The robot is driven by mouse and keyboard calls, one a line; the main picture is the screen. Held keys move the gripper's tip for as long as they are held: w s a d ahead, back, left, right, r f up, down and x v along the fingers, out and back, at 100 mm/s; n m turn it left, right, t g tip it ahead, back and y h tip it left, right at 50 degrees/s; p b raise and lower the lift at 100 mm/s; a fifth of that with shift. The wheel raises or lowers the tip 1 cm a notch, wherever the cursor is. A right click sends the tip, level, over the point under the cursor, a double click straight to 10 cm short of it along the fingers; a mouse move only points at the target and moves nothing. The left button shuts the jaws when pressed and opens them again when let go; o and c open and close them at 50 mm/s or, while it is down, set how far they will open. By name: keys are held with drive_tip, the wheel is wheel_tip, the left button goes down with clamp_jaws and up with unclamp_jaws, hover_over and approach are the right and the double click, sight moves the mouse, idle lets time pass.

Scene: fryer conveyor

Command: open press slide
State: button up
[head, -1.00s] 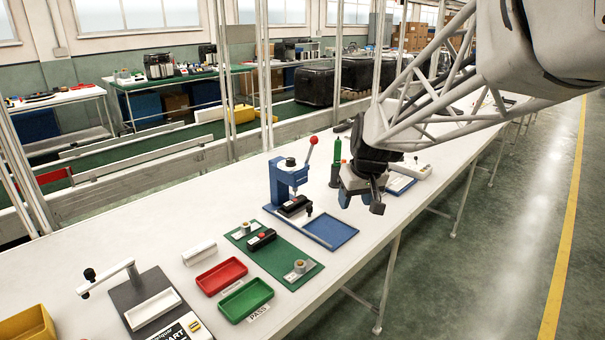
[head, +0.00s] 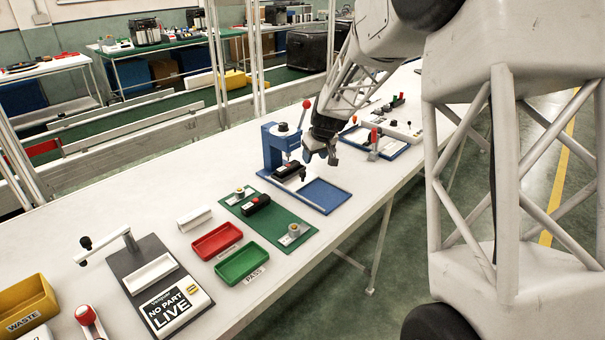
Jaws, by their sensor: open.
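The blue press (head: 270,146) stands on a blue base tray (head: 326,196) in the middle of the bench. Its lever with a red ball (head: 306,104) points up. The press slide, with a black part (head: 286,171) on it, sits under the press head. A small dark knob (head: 303,177) stands at the slide's right end. My gripper (head: 321,158) is open and empty, pointing down just right of the press and a little above and behind the knob. It appears apart from the knob. The gripper and wrist hide some of the bench behind.
A green mat (head: 268,224) with a black part and round fixtures lies in front of the press. Red (head: 216,241) and green (head: 243,263) trays are nearer. A test stand (head: 160,272) is at front left. Another fixture with a red-topped handle (head: 374,140) stands right of my gripper.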

hover_over(303, 172)
drive_tip(key=s+d, duration=0.1)
drive_tip(key=s, duration=0.1)
wheel_tip(303, 172, down, 6)
drive_tip(key=shift+d+r+n, duration=0.15)
drive_tip(key=shift+d+n, duration=0.05)
drive_tip(key=shift+n, duration=0.1)
drive_tip(key=shift+x, duration=3.9)
drive_tip(key=shift+c, duration=0.4)
clamp_jaws()
